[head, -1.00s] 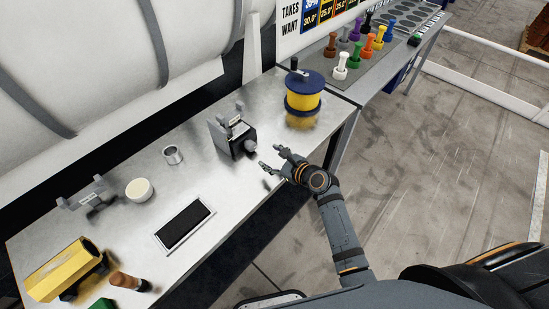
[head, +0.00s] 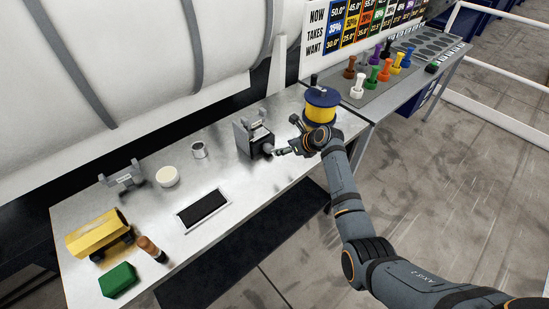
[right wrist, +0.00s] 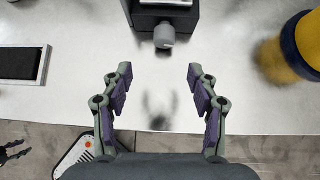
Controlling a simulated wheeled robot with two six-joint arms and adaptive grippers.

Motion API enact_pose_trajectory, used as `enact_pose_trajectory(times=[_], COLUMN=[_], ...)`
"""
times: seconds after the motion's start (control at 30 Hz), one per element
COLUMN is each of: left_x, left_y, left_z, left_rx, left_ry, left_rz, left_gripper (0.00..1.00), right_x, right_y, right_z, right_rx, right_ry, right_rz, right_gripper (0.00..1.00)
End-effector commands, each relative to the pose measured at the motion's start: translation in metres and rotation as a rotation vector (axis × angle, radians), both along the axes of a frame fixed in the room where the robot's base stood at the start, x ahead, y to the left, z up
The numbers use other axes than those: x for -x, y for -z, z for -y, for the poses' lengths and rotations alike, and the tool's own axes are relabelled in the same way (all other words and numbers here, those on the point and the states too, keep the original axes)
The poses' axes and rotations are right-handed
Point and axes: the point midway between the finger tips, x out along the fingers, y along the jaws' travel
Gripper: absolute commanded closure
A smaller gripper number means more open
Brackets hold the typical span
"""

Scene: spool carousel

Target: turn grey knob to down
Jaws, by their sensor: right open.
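The grey knob (head: 268,149) sticks out of the front of a dark box (head: 250,139) on the metal bench. It also shows in the right wrist view (right wrist: 164,36), near the top centre. I cannot make out its pointer or setting. My right gripper (head: 286,137) is open and empty, just to the right of the knob in the head view. In the right wrist view its two fingers (right wrist: 159,73) are spread wide, and the knob lies beyond the fingertips, roughly centred between them, apart from both. Dark fingers, probably my left gripper (right wrist: 14,152), show at the lower left edge.
A yellow spool (head: 320,112) with blue flanges stands close behind my right gripper. A metal cup (head: 198,150), a white disc (head: 167,176), a dark panel (head: 203,209) and a yellow roll (head: 96,236) occupy the bench's left. Bare bench lies before the box.

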Motion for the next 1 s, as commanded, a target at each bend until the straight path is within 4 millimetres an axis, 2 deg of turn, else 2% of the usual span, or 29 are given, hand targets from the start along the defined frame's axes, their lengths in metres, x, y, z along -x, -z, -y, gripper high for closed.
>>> enact_pose_trajectory(times=[0.17, 0.33, 0.43, 0.53, 0.77, 1.0], left_x=[0.004, -0.021, -0.03, -0.026, -0.002, -0.006], left_y=[0.0, -0.002, 0.0, 0.004, 0.028, 0.037], left_z=[0.0, 0.0, 0.001, 0.0, 0.0, 0.0], left_rx=[0.0, 0.001, 0.0, 0.0, 0.0, 0.0], left_ry=[0.0, 0.0, 0.001, 0.001, 0.0, 0.0], left_rz=[-0.006, 0.031, 0.045, 0.039, 0.002, 0.008], left_gripper=[0.6, 0.6, 0.6, 0.6, 0.6, 0.6], right_x=[-0.004, -0.013, -0.023, -0.033, -0.052, -0.061], right_y=[-0.001, 0.01, 0.023, 0.036, 0.064, 0.072], right_z=[0.0, -0.007, -0.016, -0.024, -0.04, -0.046], right_rx=[0.003, 0.0, 0.0, 0.002, 0.001, 0.002], right_ry=[0.007, 0.007, 0.005, 0.005, 0.005, 0.005], right_rz=[-0.018, -0.019, -0.019, -0.016, -0.015, -0.015], right_gripper=[0.4, 0.4, 0.4, 0.4, 0.4, 0.4])
